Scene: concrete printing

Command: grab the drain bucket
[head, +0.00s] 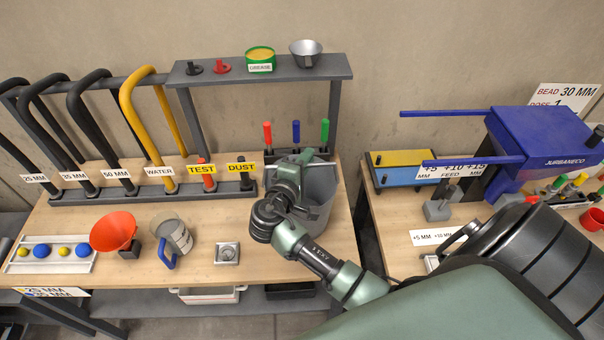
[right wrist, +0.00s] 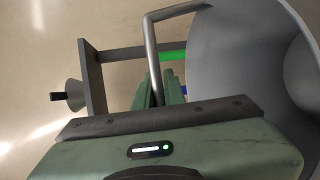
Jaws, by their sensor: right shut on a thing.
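The grey drain bucket (head: 321,188) stands at the right end of the left wooden bench, partly hidden behind my right arm. My right gripper (head: 292,178) is at the bucket's left rim. In the right wrist view, the bucket (right wrist: 240,45) fills the upper right, and its bent grey handle (right wrist: 152,55) runs down between the fingers of my right gripper (right wrist: 160,90), which are shut on it. Whether the bucket's base touches the bench is hidden. My left gripper is not in view.
A small square metal piece (head: 227,253), a grey jug (head: 176,238) with a blue handle and an orange funnel (head: 113,231) stand to the left. A raised grey shelf (head: 258,69) spans the back. A blue machine (head: 545,148) stands on the right bench.

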